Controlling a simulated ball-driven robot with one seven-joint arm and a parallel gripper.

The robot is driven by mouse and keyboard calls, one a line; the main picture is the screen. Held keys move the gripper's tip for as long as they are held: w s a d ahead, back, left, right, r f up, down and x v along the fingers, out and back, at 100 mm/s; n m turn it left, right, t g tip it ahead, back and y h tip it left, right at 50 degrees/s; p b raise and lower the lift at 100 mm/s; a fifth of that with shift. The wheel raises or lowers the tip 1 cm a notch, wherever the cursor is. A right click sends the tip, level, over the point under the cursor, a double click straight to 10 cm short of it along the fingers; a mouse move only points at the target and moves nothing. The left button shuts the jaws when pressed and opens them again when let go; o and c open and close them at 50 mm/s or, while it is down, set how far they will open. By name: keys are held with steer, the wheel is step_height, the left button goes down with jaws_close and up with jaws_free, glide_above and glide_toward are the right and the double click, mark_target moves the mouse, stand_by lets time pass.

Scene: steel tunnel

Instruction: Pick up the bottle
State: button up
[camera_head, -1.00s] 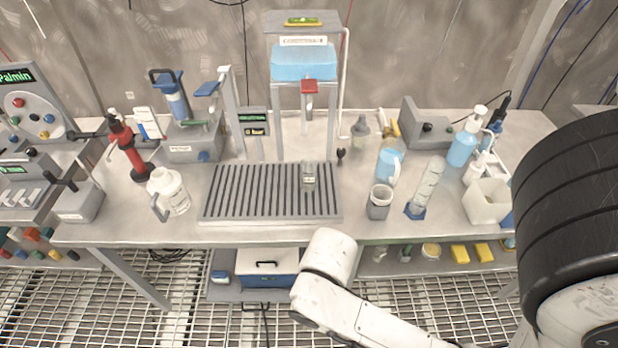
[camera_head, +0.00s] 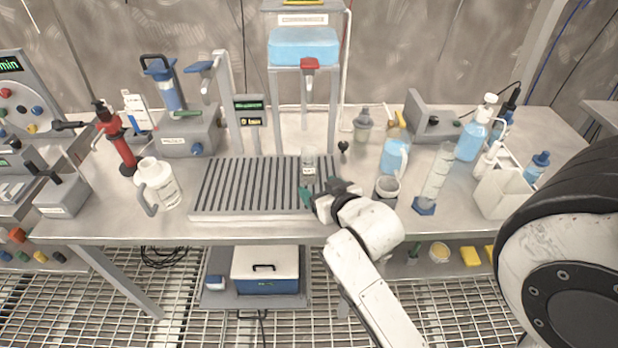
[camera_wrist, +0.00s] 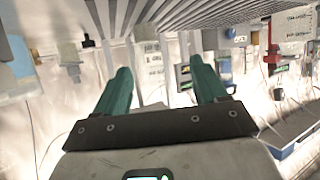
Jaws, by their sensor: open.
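A small clear bottle (camera_head: 309,162) with a pale label stands upright on the slatted drain tray (camera_head: 232,187), near its right end. My gripper (camera_head: 320,189) is open and empty at the tray's front right, in front of the bottle and apart from it. In the wrist view, which appears upside down, the green fingers (camera_wrist: 160,68) are spread wide. The labelled bottle (camera_wrist: 152,62) shows beyond them, between the fingertips. Its far side is hidden.
A blue tank (camera_head: 303,47) on a stand rises behind the tray. A grey cup (camera_head: 387,188), a blue handled bottle (camera_head: 396,153) and a tilted clear cylinder (camera_head: 436,175) stand right of my gripper. A white jug (camera_head: 160,185) is at left.

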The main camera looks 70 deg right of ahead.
mark_target(312, 167)
steer(key=shift+s+d+r+h, duration=0.2)
steer(key=shift+d+r+h, duration=0.1)
steer(key=shift+d+h, duration=0.25)
steer(key=shift+d+r, duration=0.2)
steer(key=shift+d, duration=0.15)
steer(key=x, duration=0.7)
steer(key=p+x, duration=0.1)
steer(key=x, duration=0.2)
steer(key=shift+w+d+r, duration=0.2)
steer(key=shift+d, duration=0.1)
